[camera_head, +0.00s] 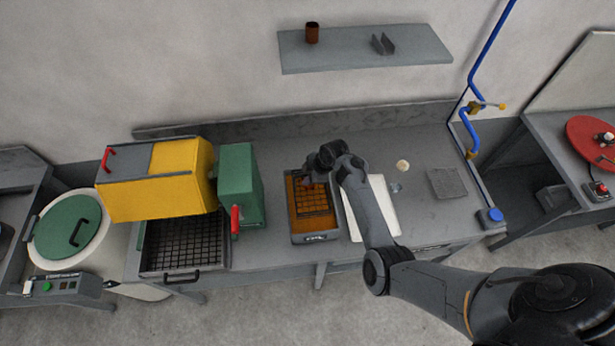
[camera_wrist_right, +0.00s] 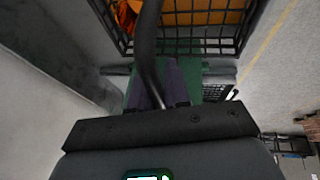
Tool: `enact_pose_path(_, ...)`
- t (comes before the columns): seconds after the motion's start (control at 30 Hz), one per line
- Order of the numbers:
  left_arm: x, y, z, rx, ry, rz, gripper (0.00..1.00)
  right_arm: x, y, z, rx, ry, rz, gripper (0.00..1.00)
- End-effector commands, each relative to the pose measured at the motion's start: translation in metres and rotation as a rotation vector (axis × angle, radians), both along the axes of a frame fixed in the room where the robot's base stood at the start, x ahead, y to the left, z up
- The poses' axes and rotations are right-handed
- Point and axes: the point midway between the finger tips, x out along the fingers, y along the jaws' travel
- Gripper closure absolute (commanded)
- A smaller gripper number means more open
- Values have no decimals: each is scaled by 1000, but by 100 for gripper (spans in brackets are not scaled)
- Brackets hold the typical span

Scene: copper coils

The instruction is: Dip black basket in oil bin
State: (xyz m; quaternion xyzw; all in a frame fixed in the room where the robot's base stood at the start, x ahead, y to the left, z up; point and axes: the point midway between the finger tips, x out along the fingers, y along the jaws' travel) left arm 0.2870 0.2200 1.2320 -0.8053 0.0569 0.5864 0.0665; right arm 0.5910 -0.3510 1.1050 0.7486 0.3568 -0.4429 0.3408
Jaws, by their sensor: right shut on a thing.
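The oil bin (camera_head: 315,238) is a grey rectangular tray of orange-brown oil on the bench, in the middle of the head view. The black basket (camera_head: 314,203), a wire mesh, shows over the oil within the bin's outline; I cannot tell how deep it sits. My right gripper (camera_head: 309,178) is at the basket's back left, partly hidden by its own wrist. In the right wrist view, my right gripper (camera_wrist_right: 168,88) is shut on the dark curved handle of the basket (camera_wrist_right: 205,18), with orange showing behind the mesh. My left gripper is not in view.
A white sheet (camera_head: 382,208) lies right of the bin under my right forearm. A grey pad (camera_head: 447,183) lies at right.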

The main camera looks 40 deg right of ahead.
Motion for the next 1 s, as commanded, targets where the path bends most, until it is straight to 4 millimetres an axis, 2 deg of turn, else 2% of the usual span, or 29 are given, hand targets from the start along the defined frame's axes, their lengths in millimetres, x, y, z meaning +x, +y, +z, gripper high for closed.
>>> enact_pose_path(0.57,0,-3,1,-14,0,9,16,1,0,2,-1,-2,-1,100)
enact_pose_path(1.0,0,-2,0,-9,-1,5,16,1,0,27,0,-4,0,100)
